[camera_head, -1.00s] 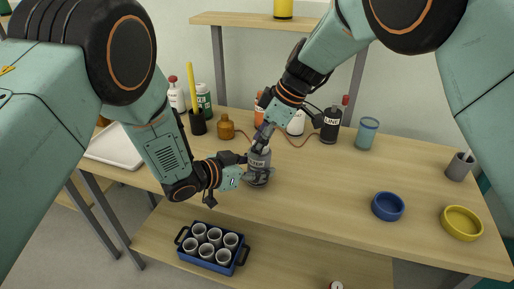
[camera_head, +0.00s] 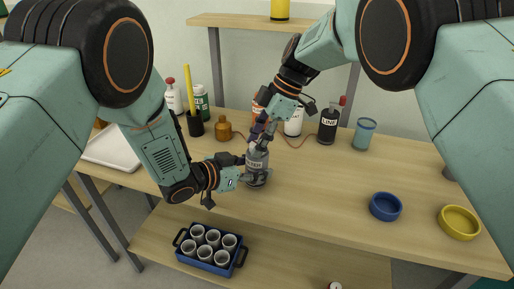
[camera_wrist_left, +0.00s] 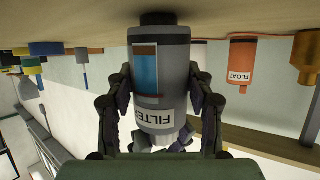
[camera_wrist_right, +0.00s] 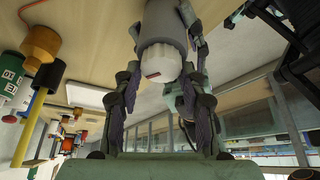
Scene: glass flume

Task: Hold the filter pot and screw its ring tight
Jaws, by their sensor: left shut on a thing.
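The grey filter pot (camera_head: 257,163) stands upright on the table, with a FILTER label and, in the left wrist view, a blue window (camera_wrist_left: 146,72). My left gripper (camera_head: 254,177) is shut around its body, one finger on each side. My right gripper (camera_head: 262,134) points down just above the pot. In the right wrist view its fingers are spread apart, with the pot's pale top (camera_wrist_right: 158,62) beyond and between their tips. The pale ring at the pot's top shows only partly in the left wrist view (camera_wrist_left: 148,138). I cannot tell how tight it sits.
An amber bottle (camera_head: 223,130), a LINE bottle (camera_head: 328,124) and a blue-grey cup (camera_head: 364,134) stand behind. A blue dish (camera_head: 386,207) and a yellow dish (camera_head: 459,222) lie at right. A blue crate of cups (camera_head: 184,240) is below.

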